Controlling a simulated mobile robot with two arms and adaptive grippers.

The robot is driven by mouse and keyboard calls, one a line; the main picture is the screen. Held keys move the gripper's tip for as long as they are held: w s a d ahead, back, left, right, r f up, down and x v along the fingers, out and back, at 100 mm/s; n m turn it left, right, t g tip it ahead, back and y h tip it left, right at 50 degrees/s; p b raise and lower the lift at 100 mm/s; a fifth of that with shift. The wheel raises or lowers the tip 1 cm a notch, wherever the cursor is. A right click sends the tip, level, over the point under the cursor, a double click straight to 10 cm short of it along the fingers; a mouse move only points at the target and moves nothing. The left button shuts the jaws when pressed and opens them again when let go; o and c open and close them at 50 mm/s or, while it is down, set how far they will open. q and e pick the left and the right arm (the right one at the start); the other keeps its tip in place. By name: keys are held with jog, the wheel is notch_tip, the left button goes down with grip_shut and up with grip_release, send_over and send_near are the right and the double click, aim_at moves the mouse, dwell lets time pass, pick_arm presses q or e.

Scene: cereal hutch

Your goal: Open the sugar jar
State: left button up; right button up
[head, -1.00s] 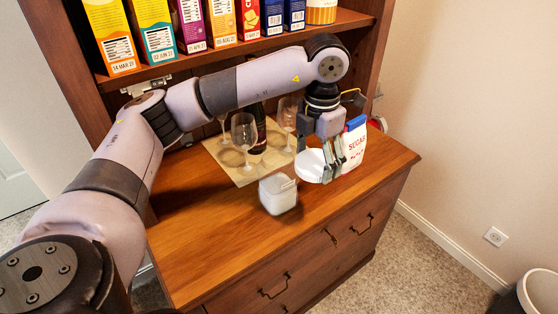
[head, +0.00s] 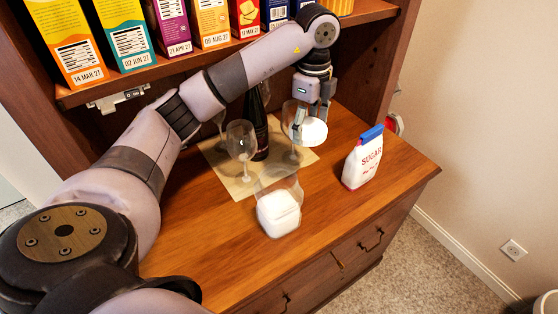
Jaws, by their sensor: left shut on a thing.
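The sugar jar (head: 279,210) is a clear container with white sugar in its lower part. It stands upright on the wooden counter, and its top looks open. My left gripper (head: 309,119) is shut on a round white lid (head: 313,132). It holds the lid clear of the jar, behind it and to the right, over the back right part of the mat. The lid is tilted and its face shows towards me. My right gripper is not in view.
A sugar bag (head: 363,159) with a blue top stands on the counter (head: 341,211) at the right. Behind the jar, wine glasses (head: 241,142) and a dark bottle (head: 258,128) stand on a beige mat (head: 241,187). Cereal boxes (head: 122,40) fill the shelf above.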

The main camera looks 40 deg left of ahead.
pick_arm(q)
jog(key=shift+f, duration=0.25)
send_near(303, 180)
jog(key=f, duration=0.2)
jog(key=s+d+f, duration=0.1)
jog(key=f, duration=0.1)
jog(key=s+f, duration=0.1)
jog(key=f, duration=0.1)
jog(key=shift+s+d+f+p, duration=0.15)
jog(key=shift+s+f+p, duration=0.05)
jog(key=shift+p, duration=0.15)
jog(key=shift+f, duration=0.2)
jog(key=shift+f, duration=0.2)
jog(key=o, duration=1.3)
jog(key=shift+c, duration=0.2)
jog(key=shift+r, duration=0.1)
